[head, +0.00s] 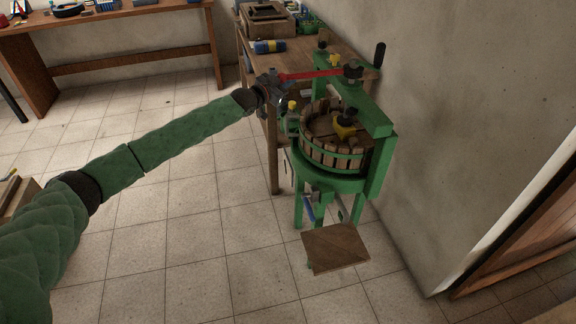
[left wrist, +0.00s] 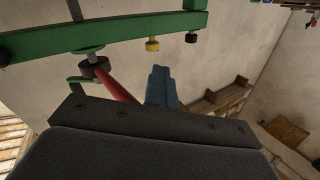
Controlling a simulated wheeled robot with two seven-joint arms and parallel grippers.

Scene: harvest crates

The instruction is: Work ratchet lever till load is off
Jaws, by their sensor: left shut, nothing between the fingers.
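A green press (head: 375,115) with a round wooden slatted basket (head: 332,162) stands by the wall. Its red ratchet lever (head: 312,75) sticks out left from a dark hub (head: 352,73) on the top screw. Under the beam, a black and yellow piece (head: 345,127) sits over the basket. My left gripper (head: 270,84) is at the lever's free end. In the left wrist view its blue fingers (left wrist: 160,85) are shut and empty, beside the red lever (left wrist: 118,88), whose near end is hidden. I cannot tell whether they touch. My right gripper is out of view.
A wooden bench (head: 285,62) stands directly behind the press, with a box (head: 268,20) and a blue-yellow item on it. Another bench (head: 100,14) is at the back left. A brown board (head: 336,248) is below the press front.

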